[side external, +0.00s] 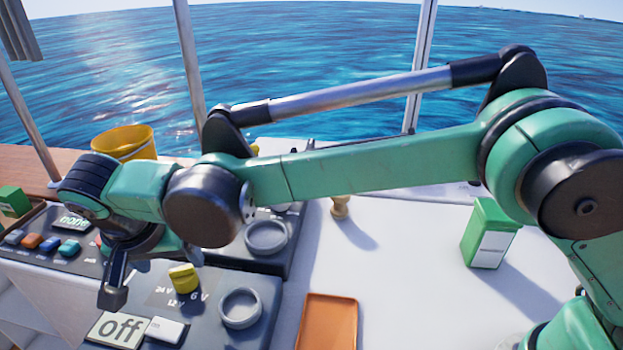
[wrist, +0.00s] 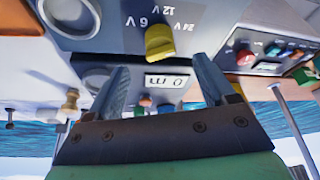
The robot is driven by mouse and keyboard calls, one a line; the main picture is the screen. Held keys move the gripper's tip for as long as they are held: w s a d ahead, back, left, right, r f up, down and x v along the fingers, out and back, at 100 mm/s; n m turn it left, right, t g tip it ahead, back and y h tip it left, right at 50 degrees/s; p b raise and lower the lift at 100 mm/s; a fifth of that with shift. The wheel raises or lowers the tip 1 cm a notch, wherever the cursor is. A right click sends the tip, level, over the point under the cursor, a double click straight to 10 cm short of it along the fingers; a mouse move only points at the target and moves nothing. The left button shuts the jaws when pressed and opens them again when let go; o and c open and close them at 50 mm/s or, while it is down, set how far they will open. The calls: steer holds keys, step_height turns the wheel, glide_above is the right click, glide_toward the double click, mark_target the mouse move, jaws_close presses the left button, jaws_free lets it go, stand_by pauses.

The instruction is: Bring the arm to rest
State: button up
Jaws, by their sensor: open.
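My green arm reaches from the right across the white worktop, its end over the control panels at the left. My gripper (side external: 150,272) hangs above the panels in the side view, partly hidden by my own wrist. In the wrist view my gripper (wrist: 163,68) has its two grey fingers spread wide apart, with nothing held between them. A yellow knob (side external: 184,278) marked 24 V, 12 V and 6 V sits on the panel beside the gripper. The knob also shows in the wrist view (wrist: 159,42), beyond the fingertips and apart from them.
Panels carry an "off" display (side external: 120,329), round grey rings (side external: 240,308) and coloured switches (side external: 50,244). A yellow bucket (side external: 124,141) stands behind. An orange tray (side external: 328,322), a wooden peg (side external: 340,207) and a green-and-white box (side external: 490,233) are on the worktop, with clear room between.

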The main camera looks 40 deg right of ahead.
steer(key=s+d+r+n+y, duration=0.1)
steer(key=d+r, duration=0.2)
steer(key=d, duration=0.5)
steer(key=d+r+n+y, duration=0.1)
steer(key=d+r, duration=0.3)
steer(key=d, duration=0.4)
steer(key=s+d+f+n+t, duration=0.3)
steer(key=s+d, duration=0.7)
steer(key=d, duration=0.3)
steer(key=shift+f, duration=0.25)
steer(key=shift+s, duration=0.1)
